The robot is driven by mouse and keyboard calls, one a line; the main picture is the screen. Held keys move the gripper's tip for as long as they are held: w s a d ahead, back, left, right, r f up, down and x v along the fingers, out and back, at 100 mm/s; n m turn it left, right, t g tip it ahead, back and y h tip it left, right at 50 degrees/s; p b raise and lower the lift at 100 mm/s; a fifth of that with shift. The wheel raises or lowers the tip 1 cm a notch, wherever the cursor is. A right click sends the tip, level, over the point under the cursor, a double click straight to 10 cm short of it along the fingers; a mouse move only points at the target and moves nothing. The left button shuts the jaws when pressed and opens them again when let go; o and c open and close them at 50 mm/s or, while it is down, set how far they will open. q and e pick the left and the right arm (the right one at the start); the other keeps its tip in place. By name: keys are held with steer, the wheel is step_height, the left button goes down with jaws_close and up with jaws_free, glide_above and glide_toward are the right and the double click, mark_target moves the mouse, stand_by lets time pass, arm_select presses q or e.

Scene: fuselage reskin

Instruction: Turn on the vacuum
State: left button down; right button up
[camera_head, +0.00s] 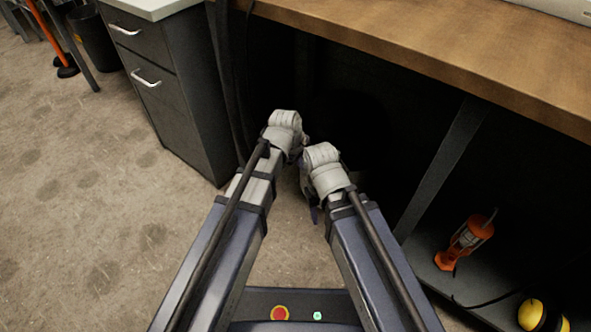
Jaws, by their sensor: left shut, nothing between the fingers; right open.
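No vacuum can be made out clearly. The space under the workbench is very dark, and a faint rounded dark shape there cannot be identified. Dark hose-like or cable-like lines (232,90) run down beside the drawer cabinet. My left gripper (301,140) is at the end of the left arm, low in front of the dark opening, shut and empty. My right gripper (314,208) is just below and to the right of it, open, mostly hidden behind its own wrist. The two wrists are close together.
A wooden workbench top (440,60) spans the upper right. A grey drawer cabinet (165,90) stands left of the opening. A lower shelf (425,268) at right holds an orange tool (466,240) and yellow earmuffs (531,314). The floor (90,210) at left is clear.

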arm_select(q)
steer(key=shift+w+d, duration=0.1)
steer(key=shift+w, duration=0.05)
steer(key=shift+w+d+f, duration=0.15)
steer(key=shift+w, duration=0.1)
steer(key=shift+r, duration=0.2)
